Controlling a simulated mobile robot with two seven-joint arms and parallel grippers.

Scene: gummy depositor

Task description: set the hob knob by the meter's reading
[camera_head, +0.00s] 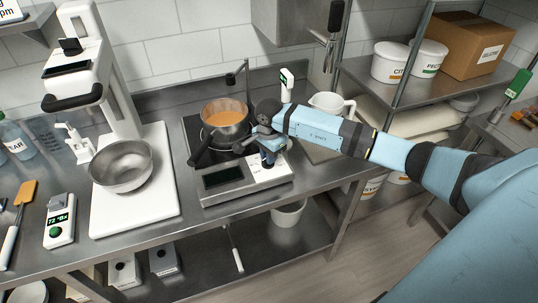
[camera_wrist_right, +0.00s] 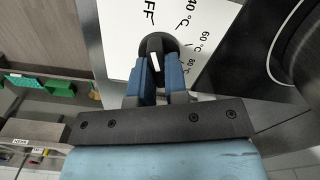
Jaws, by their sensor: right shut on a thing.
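The hob (camera_head: 245,188) stands mid-counter with a dark display and a white control panel. My right gripper (camera_head: 268,158) is at its front right and hides the knob in the head view. In the right wrist view, the black knob (camera_wrist_right: 154,45) sits between the blue fingers of my right gripper (camera_wrist_right: 157,72), which is shut on it. The knob bears a white mark; I cannot tell which label it points at. OFF, 40, 60 and 80 °C labels surround it. The meter (camera_head: 60,218) lies at the left and reads 72 °Bx. My left gripper is not in view.
A pot (camera_head: 226,120) of orange liquid stands on the hob, its dark handle towards the front left. A metal bowl (camera_head: 121,167) sits on a white mixer base at the left. A white jug (camera_head: 328,104) stands behind my right arm. An orange spatula (camera_head: 22,205) lies far left.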

